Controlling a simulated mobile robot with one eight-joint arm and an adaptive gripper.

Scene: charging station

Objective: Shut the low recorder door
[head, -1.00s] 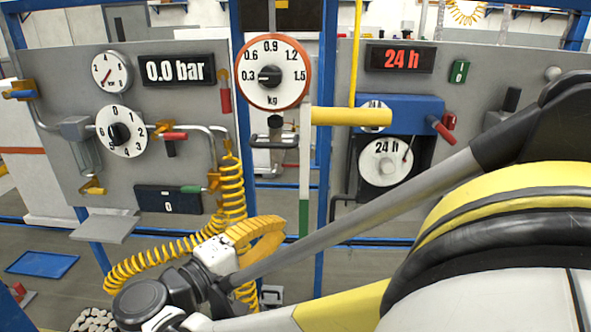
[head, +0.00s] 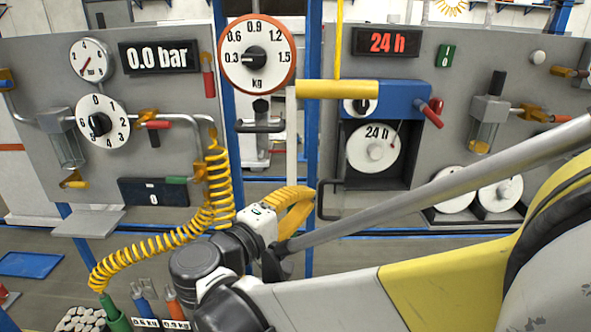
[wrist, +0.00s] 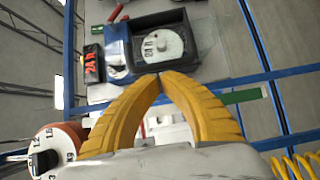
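The recorder (head: 390,97) is a blue housing with a red handle on the grey panel. Below it is an open dark recess (head: 412,165) holding a white "24 h" chart disc (head: 374,150); both also show in the wrist view, where the disc (wrist: 163,45) is turned sideways. A thin black bracket (head: 320,200) juts out at the recess's lower left; I cannot tell whether it belongs to the door. No door covers the disc. My gripper (wrist: 160,75) has its yellow fingers shut with tips together, empty, apart from the recorder. In the head view my gripper (head: 310,192) is left of and below it.
A yellow bar (head: 337,89) sticks out before the recorder's left side. The kg dial (head: 257,54) and a coiled yellow hose (head: 218,175) are to the left. White discs (head: 500,193) stand low at right. A blue frame post (head: 312,130) runs beside the panel.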

